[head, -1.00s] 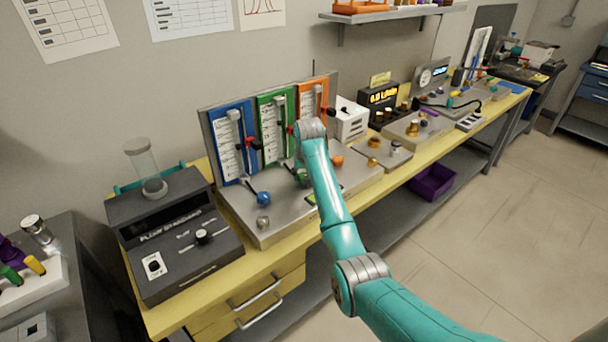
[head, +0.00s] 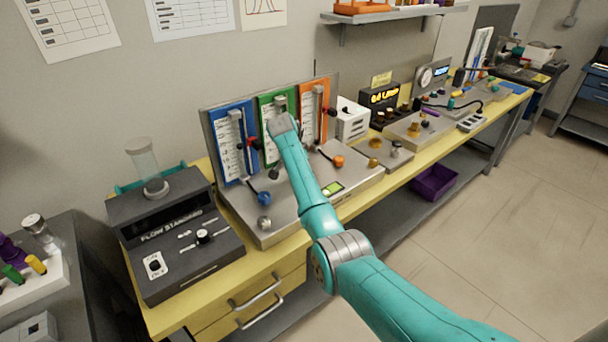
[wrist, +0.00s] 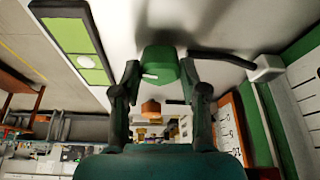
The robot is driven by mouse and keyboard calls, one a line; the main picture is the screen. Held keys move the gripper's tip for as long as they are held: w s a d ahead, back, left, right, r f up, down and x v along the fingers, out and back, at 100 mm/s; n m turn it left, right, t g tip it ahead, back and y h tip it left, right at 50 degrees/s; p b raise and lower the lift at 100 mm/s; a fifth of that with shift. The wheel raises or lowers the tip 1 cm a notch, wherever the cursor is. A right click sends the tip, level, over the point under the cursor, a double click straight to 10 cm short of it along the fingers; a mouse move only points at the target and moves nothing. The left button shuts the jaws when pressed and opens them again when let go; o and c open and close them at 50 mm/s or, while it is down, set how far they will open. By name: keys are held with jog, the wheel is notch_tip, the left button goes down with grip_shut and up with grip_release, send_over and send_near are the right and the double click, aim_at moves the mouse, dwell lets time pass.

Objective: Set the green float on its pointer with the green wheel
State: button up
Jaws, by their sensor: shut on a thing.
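In the wrist view the green wheel (wrist: 160,62) sits between the two dark fingers of my gripper (wrist: 160,74), which is shut on it. A dark hose leads from beside the wheel to a pale block (wrist: 265,68) at the foot of the green panel (wrist: 298,52). In the head view the green panel (head: 265,105) stands between the blue and orange ones. My arm covers its lower part and the green wheel. The top of its tube (head: 280,103) shows. The green float and its pointer cannot be made out in either view.
The blue wheel (head: 264,198) and orange wheel (head: 338,161) flank my arm on the metal base. The blue panel (head: 233,140) and orange panel (head: 315,95) stand close either side.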

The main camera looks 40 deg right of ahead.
jog(key=shift+w+m+g, duration=0.1)
jog(key=shift+m+g, duration=0.4)
jog(key=shift+m, duration=0.7)
jog(key=o, duration=1.1)
jog(key=shift+o, duration=0.2)
jog(key=v, duration=1.2)
